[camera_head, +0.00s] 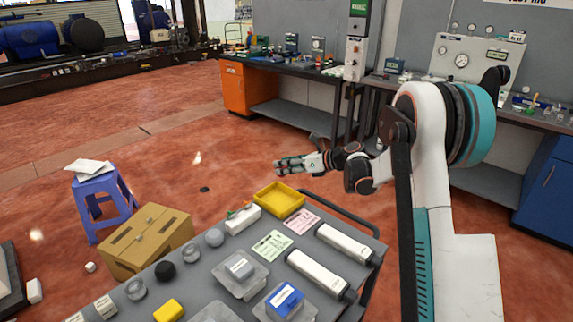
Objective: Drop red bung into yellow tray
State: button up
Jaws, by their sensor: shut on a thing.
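The yellow tray (262,205) lies at the far edge of the grey cart top, with its inside facing up and looking empty. My gripper (283,165) is above and beyond the tray, a little to its right in the picture, with its fingers pointing left. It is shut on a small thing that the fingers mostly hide. I cannot make out its colour or shape, so I cannot tell whether it is the red bung. The red bung does not show clearly anywhere else.
A white block (243,221) with small orange and green pieces stands left of the tray. Two cards, white cylinders (318,274), clear boxes and several round pieces cover the cart. A cardboard box (147,240) and purple stool (101,203) stand left. Floor beyond the cart is open.

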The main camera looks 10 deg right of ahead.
notch_tip(320, 180, down, 4)
jog(key=shift+f+b, duration=0.1)
jog(key=shift+b, duration=0.8)
jog(key=o, duration=1)
jog(key=shift+d, duration=0.1)
jog(key=v, duration=1.2)
